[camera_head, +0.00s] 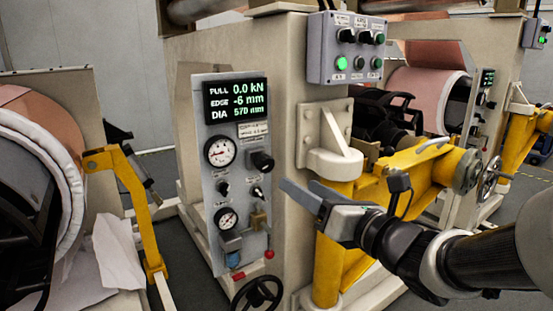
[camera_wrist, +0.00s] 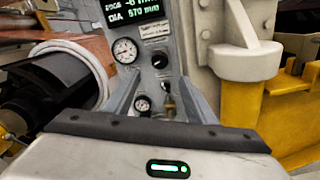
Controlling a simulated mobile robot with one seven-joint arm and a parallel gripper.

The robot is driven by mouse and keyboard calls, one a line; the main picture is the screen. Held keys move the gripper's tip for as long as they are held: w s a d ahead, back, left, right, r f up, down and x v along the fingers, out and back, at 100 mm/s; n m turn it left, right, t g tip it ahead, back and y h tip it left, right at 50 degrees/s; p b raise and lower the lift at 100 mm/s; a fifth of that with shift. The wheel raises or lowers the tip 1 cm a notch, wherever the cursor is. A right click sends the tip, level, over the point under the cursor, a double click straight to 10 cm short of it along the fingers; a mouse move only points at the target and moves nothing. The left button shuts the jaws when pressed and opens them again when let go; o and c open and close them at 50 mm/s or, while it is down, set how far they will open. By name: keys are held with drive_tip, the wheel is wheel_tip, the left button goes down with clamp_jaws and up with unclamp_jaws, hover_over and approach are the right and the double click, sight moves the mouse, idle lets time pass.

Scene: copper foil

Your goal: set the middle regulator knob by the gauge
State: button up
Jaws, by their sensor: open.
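The grey control panel (camera_head: 205,200) has a lit display (camera_head: 236,100) reading PULL 0.0 kN, EDGE -6 mm, DIA 570 mm. Below it are a round upper gauge (camera_head: 220,152) and a large black knob (camera_head: 262,160) to its right. Two small black knobs, left (camera_head: 223,188) and right (camera_head: 257,193), sit lower, above a smaller gauge (camera_head: 227,219). I cannot tell which knob is the middle regulator. My gripper (camera_head: 298,185) is open and empty, right of the panel. In the wrist view, its fingers (camera_wrist: 161,80) flank the panel's lower part, apart from the black knob (camera_wrist: 159,60).
A grey button box (camera_head: 345,48) with green lights is above right. A yellow arm (camera_head: 400,180) on a cream bracket (camera_head: 330,160) stands close behind my arm. A copper roll (camera_head: 25,115) is at left.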

sight(268, 166)
drive_tip(key=b+x, duration=0.1)
drive_tip(key=x, duration=1.3)
drive_tip(key=shift+w+a, duration=0.15)
drive_tip(key=c, duration=1)
